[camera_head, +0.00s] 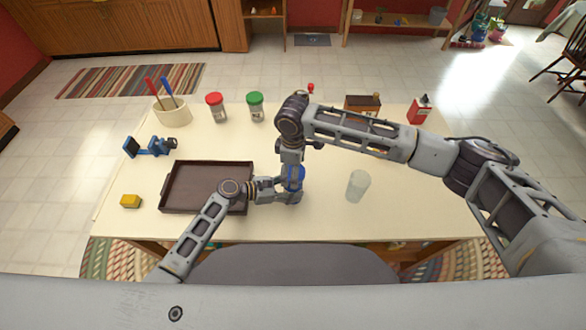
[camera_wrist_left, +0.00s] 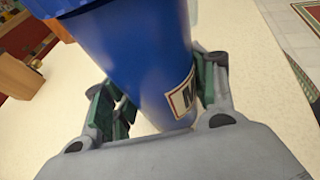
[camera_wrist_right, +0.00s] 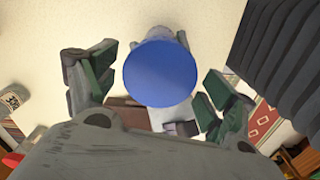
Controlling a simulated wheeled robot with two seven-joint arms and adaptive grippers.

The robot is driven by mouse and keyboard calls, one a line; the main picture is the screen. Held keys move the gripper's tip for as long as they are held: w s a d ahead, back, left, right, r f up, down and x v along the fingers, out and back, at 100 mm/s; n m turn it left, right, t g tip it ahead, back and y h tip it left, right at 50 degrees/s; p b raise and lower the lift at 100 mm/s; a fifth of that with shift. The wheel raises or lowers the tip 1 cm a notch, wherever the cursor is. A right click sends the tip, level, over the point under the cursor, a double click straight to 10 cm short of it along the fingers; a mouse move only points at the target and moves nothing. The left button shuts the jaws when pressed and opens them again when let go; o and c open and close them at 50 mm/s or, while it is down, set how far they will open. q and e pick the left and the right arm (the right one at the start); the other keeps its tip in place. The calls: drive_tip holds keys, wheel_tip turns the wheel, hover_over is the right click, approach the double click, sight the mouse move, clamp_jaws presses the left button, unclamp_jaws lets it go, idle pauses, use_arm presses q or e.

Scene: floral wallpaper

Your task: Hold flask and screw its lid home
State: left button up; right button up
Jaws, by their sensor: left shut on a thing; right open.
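The blue flask (camera_head: 296,177) stands upright near the middle of the table, mostly hidden by my grippers. In the left wrist view the flask (camera_wrist_left: 140,50) is blue with a pale label. My left gripper (camera_head: 288,190) is shut around its body, one finger on each side. In the right wrist view the round blue lid (camera_wrist_right: 160,73) shows from above, over the flask. My right gripper (camera_wrist_right: 157,72) is open above, its fingers on either side of the lid with gaps showing. How tightly the lid sits cannot be told.
An empty dark tray (camera_head: 200,181) lies left of the flask. A clear glass (camera_head: 357,185) stands to the right. Jars with red (camera_head: 215,106) and green (camera_head: 256,106) lids stand behind. The table's front right is clear.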

drive_tip(key=shift+n, duration=1.1)
drive_tip(key=c, duration=0.8)
drive_tip(key=shift+o, duration=0.2)
drive_tip(key=m, duration=0.6)
drive_tip(key=shift+m, duration=3.4)
